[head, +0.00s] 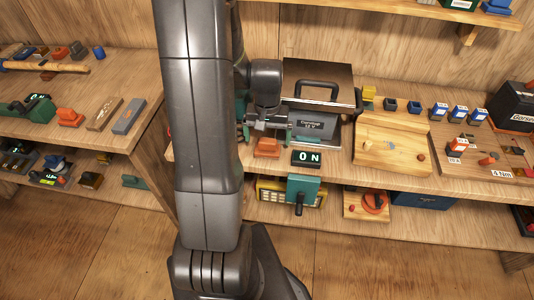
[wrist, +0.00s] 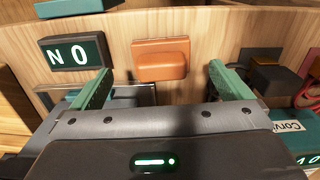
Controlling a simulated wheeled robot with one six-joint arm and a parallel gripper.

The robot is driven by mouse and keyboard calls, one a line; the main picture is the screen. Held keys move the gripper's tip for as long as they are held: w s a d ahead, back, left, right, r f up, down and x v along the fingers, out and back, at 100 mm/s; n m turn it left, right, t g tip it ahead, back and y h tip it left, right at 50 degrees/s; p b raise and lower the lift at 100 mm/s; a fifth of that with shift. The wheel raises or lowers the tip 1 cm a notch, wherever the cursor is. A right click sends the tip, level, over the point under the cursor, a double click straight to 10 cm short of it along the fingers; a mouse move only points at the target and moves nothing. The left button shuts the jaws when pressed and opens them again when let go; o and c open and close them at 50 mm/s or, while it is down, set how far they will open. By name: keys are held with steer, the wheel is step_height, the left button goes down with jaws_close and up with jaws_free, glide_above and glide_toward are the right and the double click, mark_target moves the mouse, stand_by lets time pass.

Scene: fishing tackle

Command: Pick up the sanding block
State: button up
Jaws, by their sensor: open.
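An orange block with a raised grip, which looks like the sanding block (head: 267,147), lies on the middle bench near its front edge, left of the "0 N" sign. In the wrist view the same orange block (wrist: 160,58) lies beyond and between my two green fingers. My gripper (head: 268,127) is just behind it in the head view; in the wrist view my gripper (wrist: 160,80) is open and empty. The fingers do not appear to touch the block. A similar orange block (head: 70,117) lies on the left bench.
The dark "0 N" sign (head: 306,159) stands close beside the block. A machine with a black handle (head: 317,90) stands behind my gripper. A wooden board (head: 392,145) lies to the right. A grey bar (head: 128,116) lies on the left bench.

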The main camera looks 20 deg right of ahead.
mark_target(267, 143)
steer(key=shift+a+f+b, duration=0.1)
steer(key=shift+f+b, duration=1.85)
steer(key=shift+f, duration=1)
steer(key=shift+r, duration=0.1)
steer(key=c, duration=1.1)
